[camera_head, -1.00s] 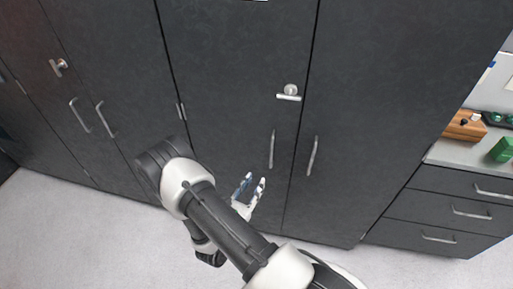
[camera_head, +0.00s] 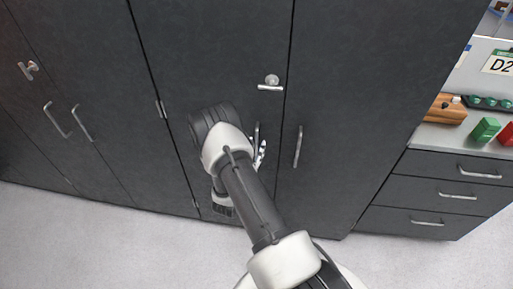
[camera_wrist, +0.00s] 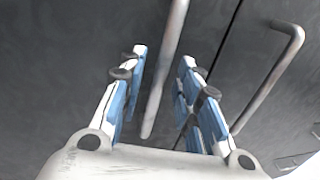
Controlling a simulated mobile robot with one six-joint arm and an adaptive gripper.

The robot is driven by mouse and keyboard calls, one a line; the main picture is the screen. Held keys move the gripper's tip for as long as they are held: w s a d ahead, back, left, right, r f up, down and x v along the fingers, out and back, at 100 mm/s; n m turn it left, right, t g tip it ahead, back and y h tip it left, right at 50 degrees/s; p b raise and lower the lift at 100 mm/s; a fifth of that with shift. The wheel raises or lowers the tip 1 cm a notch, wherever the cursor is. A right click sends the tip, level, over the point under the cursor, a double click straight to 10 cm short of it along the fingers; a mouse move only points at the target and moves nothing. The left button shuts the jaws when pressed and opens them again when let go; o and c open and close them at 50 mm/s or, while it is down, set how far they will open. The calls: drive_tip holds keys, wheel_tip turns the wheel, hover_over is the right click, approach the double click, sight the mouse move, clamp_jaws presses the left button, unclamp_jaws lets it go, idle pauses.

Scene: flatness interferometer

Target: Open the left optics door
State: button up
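In the head view, the tall dark cabinet has a left door (camera_head: 205,55) and a right door (camera_head: 365,80). The left door's silver bar handle (camera_head: 257,132) is partly hidden by my gripper (camera_head: 260,155). A T-shaped silver latch (camera_head: 271,83) sits above it. In the wrist view, my gripper (camera_wrist: 163,60) is open, and the left door's handle (camera_wrist: 163,75) runs between its white-and-blue fingers, with visible gaps on both sides. The right door's handle (camera_wrist: 275,70) is to the right, beyond the door seam. The left door is shut.
Another dark cabinet with two bar handles (camera_head: 82,122) and a latch (camera_head: 28,70) stands at left. At right is a drawer unit (camera_head: 440,188) with a wooden block (camera_head: 444,109) and a green block (camera_head: 485,129) on top. The pale floor (camera_head: 110,245) is clear.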

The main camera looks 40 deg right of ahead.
drive_tip(key=shift+w+d, duration=0.35)
drive_tip(key=shift+d, duration=0.3)
drive_tip(key=shift+c, duration=0.5)
clamp_jaws()
